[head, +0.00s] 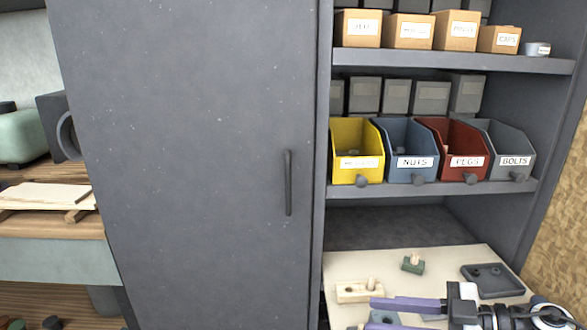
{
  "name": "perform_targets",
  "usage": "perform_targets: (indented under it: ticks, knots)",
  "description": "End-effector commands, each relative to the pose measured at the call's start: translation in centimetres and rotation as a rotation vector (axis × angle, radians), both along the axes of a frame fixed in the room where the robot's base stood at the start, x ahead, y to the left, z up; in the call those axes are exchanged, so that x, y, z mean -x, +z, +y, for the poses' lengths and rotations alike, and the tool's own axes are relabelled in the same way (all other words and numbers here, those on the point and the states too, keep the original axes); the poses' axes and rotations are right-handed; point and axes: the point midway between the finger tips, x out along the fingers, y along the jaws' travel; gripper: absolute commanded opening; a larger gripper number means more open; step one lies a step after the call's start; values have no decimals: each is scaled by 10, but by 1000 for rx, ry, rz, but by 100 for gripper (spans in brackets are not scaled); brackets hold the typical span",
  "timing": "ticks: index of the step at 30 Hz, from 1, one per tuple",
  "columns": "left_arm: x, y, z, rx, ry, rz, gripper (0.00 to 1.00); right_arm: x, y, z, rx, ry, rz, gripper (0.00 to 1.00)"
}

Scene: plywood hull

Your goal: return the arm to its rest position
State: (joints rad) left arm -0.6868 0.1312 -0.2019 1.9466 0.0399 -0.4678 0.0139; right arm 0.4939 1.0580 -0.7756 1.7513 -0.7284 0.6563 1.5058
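My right gripper (368,315) is at the bottom right of the head view, with its two purple fingers pointing left. The fingers are apart, with a gap between them. It is over the front of the pale board (455,262) on the cabinet's low shelf. A blue-grey piece (384,317) shows in the gap; it looks to be on the board beyond, and I see no grip on it. My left gripper is not in view.
A cream block with a peg (355,291), a green block (412,265) and a dark tray (492,280) are on the board near my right gripper. Labelled bins, yellow (357,150), blue (408,150), red (455,150) and grey (507,150), stand above. A grey door (190,150) fills the middle.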

Motion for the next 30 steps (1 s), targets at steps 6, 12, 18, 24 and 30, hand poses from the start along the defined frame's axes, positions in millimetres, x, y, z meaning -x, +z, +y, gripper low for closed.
perform_targets:
  ticks: [6, 12, 18, 24, 30]
  knots:
    - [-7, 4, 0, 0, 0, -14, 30, -19, 26, 45, -191, -237, -147, 29]
    - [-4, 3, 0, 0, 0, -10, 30, -34, 19, 25, -242, -686, -128, 29]
    - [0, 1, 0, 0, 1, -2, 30, 7, -56, -29, -30, -1072, 144, 29]
    - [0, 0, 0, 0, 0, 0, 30, 91, -127, -57, 244, -1186, 469, 29]
    - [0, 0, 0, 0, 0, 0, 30, 156, -158, -63, 407, -1163, 675, 29]
